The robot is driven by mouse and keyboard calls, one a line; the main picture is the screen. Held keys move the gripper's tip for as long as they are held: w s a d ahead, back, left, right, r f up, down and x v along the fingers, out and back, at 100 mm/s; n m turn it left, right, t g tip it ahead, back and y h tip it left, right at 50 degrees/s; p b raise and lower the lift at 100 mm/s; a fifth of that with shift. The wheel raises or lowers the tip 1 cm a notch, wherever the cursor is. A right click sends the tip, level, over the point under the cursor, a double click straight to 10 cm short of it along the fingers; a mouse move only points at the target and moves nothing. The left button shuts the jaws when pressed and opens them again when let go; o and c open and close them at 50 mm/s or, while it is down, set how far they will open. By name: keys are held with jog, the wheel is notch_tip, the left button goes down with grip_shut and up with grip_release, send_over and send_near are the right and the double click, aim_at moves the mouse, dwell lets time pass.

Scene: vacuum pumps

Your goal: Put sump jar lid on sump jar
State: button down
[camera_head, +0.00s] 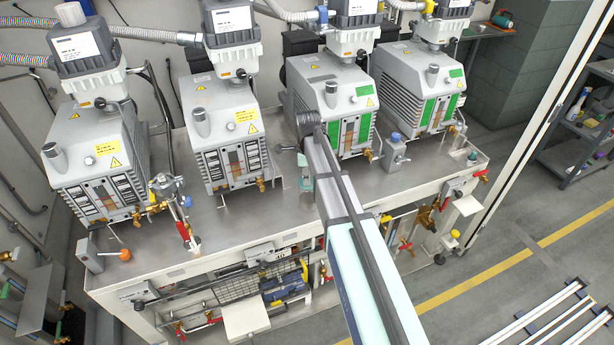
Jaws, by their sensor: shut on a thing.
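My arm reaches up from the bottom of the head view, and its dark wrist ends in front of the third pump. My gripper (302,150) hangs below the wrist, small and partly hidden by the arm. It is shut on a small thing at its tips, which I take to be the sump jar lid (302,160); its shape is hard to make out. A small clear, teal-tinted jar, seemingly the sump jar (306,184), stands on the steel bench top just below it, partly beside my arm. Whether lid and jar touch, I cannot tell.
Several grey vacuum pumps (222,130) stand in a row on the steel bench (240,228). A valve assembly with a red handle (184,228) stands left of the jar. A metal box with a blue knob (394,152) stands to the right. Bare bench top lies left of the jar.

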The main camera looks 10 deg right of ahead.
jog(key=shift+f, duration=0.5)
jog(key=c, duration=0.9)
grip_release()
jog(key=shift+c, duration=0.2)
notch_tip(320, 180, up, 12)
dwell(0.3)
